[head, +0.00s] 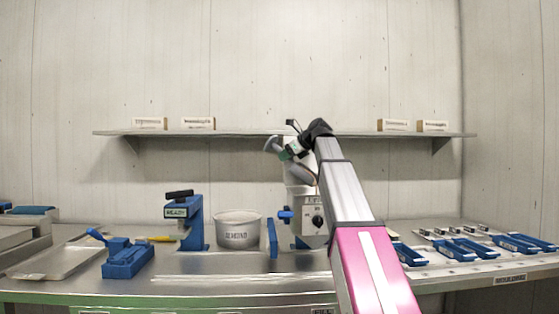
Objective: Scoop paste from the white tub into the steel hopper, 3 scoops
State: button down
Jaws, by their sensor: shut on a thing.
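The white tub (238,232) stands on the steel bench left of centre, with a dark word on its front that looks like ALMOND. Its rim is visible, but I cannot make out the paste inside. To its right is a machine with a pale steel hopper (298,178) on top, partly covered by my arm. My gripper (297,149) is raised above the hopper, shut on a scoop. The scoop's grey bowl (272,146) shows at the gripper's left and looks tilted. I cannot tell whether it holds paste.
A blue stand (192,222) marked READY is left of the tub, and an upright blue plate (272,238) is on its right. A tray (60,262) and a blue fixture (127,258) lie farther left. Several blue pieces (460,249) lie right. A shelf (230,133) crosses the wall behind.

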jog(key=s+d+r+m+t+y, duration=0.1)
jog(key=s+d+r+t+y, duration=0.2)
jog(key=d, duration=0.3)
jog(key=s+d+r+m+t+y, duration=0.1)
jog(key=s+d+r+t+y, duration=0.2)
jog(key=d+y, duration=0.3)
jog(key=shift+s+d+r+t+y, duration=0.2)
jog(key=shift+d+t+y, duration=0.15)
jog(key=shift+t, duration=0.35)
dwell(0.6)
notch_tip(320, 180, up, 5)
jog(key=n+g+h, duration=0.1)
jog(key=g+h, duration=0.2)
jog(key=h, duration=0.2)
jog(key=n+g+h, duration=0.1)
jog(key=g+h, duration=0.3)
jog(key=h, duration=0.1)
jog(key=g+h, duration=0.3)
jog(key=h, duration=0.2)
jog(key=shift+n+g+h, duration=0.25)
jog(key=shift+n+g, duration=0.15)
